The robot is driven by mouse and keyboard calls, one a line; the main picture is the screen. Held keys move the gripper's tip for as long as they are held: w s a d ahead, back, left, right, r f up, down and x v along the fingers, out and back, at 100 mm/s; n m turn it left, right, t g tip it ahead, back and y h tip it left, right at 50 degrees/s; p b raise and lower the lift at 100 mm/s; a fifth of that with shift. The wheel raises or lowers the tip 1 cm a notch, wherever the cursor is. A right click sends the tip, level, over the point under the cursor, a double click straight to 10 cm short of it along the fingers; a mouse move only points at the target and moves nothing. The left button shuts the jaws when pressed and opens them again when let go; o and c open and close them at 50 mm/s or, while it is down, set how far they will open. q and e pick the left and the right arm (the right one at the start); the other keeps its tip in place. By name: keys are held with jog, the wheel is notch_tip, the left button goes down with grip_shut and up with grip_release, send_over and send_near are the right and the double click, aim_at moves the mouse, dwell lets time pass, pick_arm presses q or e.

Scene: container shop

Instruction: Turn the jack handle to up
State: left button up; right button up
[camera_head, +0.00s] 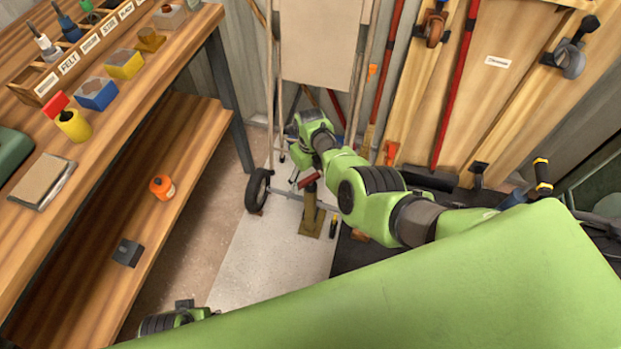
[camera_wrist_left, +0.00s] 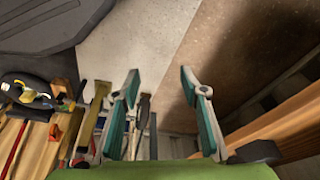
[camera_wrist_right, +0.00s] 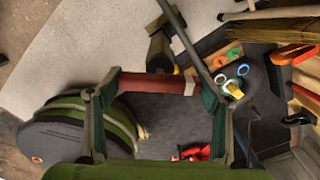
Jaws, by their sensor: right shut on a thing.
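The jack (camera_head: 310,222), a dark olive post on a flat foot, stands on the pale floor panel in the head view. Its red handle grip (camera_head: 307,181) shows near the top. In the right wrist view the red grip (camera_wrist_right: 150,86) lies crosswise between the fingers of my right gripper (camera_wrist_right: 158,92), which is shut on it. The jack's post (camera_wrist_right: 160,50) shows behind it. My right arm hides part of the area in the head view. My left gripper (camera_wrist_left: 160,85) is open and empty, away from the jack.
A wooden workbench (camera_head: 125,85) with a lower shelf (camera_head: 75,255) stands at the left, with an orange bottle (camera_head: 162,187) on the shelf. A black wheel (camera_head: 257,190) is left of the jack. Boards and long tools lean at the back. Pale floor in front is clear.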

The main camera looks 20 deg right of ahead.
aim_at(311, 178)
pick_arm(q)
jog(key=shift+w+d+r+b, duration=0.1)
jog(key=shift+r+b, duration=0.1)
jog(key=shift+r, duration=0.55)
jog(key=shift+w+r+b, duration=0.1)
jog(key=shift+r+b, duration=0.05)
jog(key=shift+r, duration=0.6)
pick_arm(e)
jog(key=shift+m, duration=1.2)
jog(key=o, duration=1.1)
jog(key=shift+r, duration=0.1)
jog(key=shift+r, duration=3.65)
